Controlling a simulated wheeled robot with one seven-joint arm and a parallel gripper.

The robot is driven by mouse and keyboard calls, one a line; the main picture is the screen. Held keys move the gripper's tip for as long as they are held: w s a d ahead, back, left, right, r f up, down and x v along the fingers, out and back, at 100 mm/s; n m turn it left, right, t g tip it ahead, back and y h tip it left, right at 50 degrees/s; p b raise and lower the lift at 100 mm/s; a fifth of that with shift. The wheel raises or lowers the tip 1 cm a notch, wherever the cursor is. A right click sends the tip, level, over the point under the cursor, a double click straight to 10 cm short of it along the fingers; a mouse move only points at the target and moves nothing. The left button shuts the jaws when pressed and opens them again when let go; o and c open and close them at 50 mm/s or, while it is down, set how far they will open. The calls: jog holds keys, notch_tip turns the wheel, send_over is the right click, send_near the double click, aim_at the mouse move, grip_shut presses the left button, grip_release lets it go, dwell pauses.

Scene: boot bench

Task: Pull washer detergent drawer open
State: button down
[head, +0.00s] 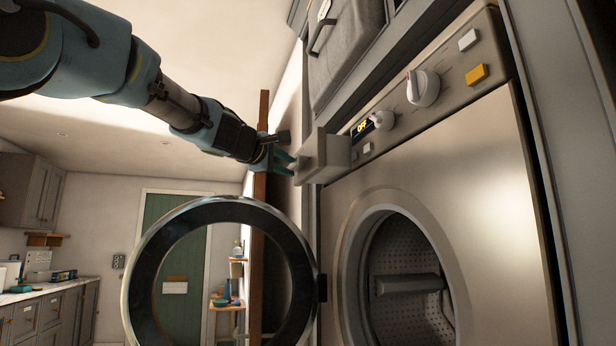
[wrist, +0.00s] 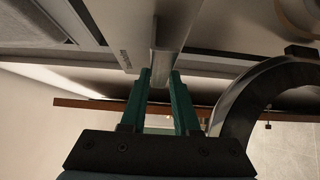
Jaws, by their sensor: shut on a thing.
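The washer (head: 480,190) fills the right of the head view, tilted in the picture. Its detergent drawer (head: 322,158) sticks out from the left end of the control panel, so it stands partly open. My gripper (head: 292,162) reaches in from the left at the drawer's front. In the wrist view, the two green fingers (wrist: 160,82) are shut on the light handle (wrist: 160,55) of the drawer. The inside of the drawer is hidden from both views.
The round washer door (head: 137,270) stands wide open below my arm, and it shows close to the right finger in the wrist view (wrist: 232,100). A brown wooden edge (head: 259,200) rises behind the gripper. A grey fabric bin (head: 345,50) sits above the washer.

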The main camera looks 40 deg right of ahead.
jog(key=w+a+b, duration=0.3)
jog(key=a, duration=0.4)
jog(key=shift+a+f, duration=0.3)
jog(key=shift+f, duration=0.15)
jog(key=shift+w, duration=0.1)
jog(key=c, duration=0.7)
grip_release()
jog(key=shift+r, duration=0.15)
jog(key=shift+r, duration=0.1)
jog(key=shift+a, duration=0.15)
jog(key=b+v, duration=0.3)
jog(key=v, duration=0.7)
jog(key=shift+a+b, duration=0.3)
jog(key=shift+b, duration=0.05)
